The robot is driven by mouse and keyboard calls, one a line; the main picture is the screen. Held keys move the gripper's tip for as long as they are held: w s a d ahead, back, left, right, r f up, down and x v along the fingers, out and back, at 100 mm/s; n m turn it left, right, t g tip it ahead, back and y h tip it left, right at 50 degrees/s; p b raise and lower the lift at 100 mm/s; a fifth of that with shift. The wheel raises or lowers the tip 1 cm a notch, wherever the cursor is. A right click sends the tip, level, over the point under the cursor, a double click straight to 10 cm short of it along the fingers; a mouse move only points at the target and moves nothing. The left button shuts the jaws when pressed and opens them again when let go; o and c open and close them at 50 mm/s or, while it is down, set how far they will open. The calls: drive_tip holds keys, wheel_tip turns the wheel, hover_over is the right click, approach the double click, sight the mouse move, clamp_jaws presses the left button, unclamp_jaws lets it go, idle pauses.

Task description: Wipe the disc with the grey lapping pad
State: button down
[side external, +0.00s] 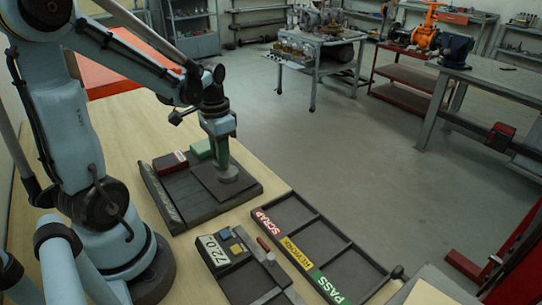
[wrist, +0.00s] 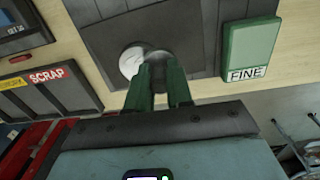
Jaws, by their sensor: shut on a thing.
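The disc (wrist: 131,62) is a round, silvery plate lying on a dark square plate; in the wrist view its right part is hidden by my gripper and what it holds. In the side view the disc (side external: 229,175) shows as a small grey round under my gripper. My gripper (wrist: 159,74) has green fingers and is shut on a small grey piece (wrist: 159,56), seemingly the lapping pad. In the side view my gripper (side external: 222,162) points down over the disc. The pad overlaps the disc in the wrist view; I cannot tell whether they touch.
A green block marked FINE (wrist: 250,48) and a red block (side external: 170,162) stand at the back of the dark fixture (side external: 180,212). A tray (side external: 352,262) marked SCRAP, REWORK and PASS lies to the right. A gauge box reading 72.0 (side external: 212,250) is nearer the camera.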

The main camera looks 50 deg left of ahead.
drive_tip(key=shift+w+d+f, duration=0.1)
drive_tip(key=shift+d+f, duration=0.05)
drive_tip(key=shift+d, duration=1.95)
drive_tip(key=shift+w+d, duration=0.1)
drive_tip(key=shift+d, duration=0.65)
wheel_tip(320, 180, up, 8)
drive_tip(key=s+d+n, duration=0.2)
drive_tip(key=s+d, duration=0.8)
drive_tip(key=s, duration=0.1)
drive_tip(key=a+f, duration=0.2)
drive_tip(key=a, duration=0.1)
drive_tip(key=a+f, duration=0.2)
drive_tip(key=a, duration=0.2)
drive_tip(key=a+f, duration=0.2)
drive_tip(key=a, duration=0.2)
drive_tip(key=shift+s+a, duration=0.15)
drive_tip(key=shift+f, duration=2.1)
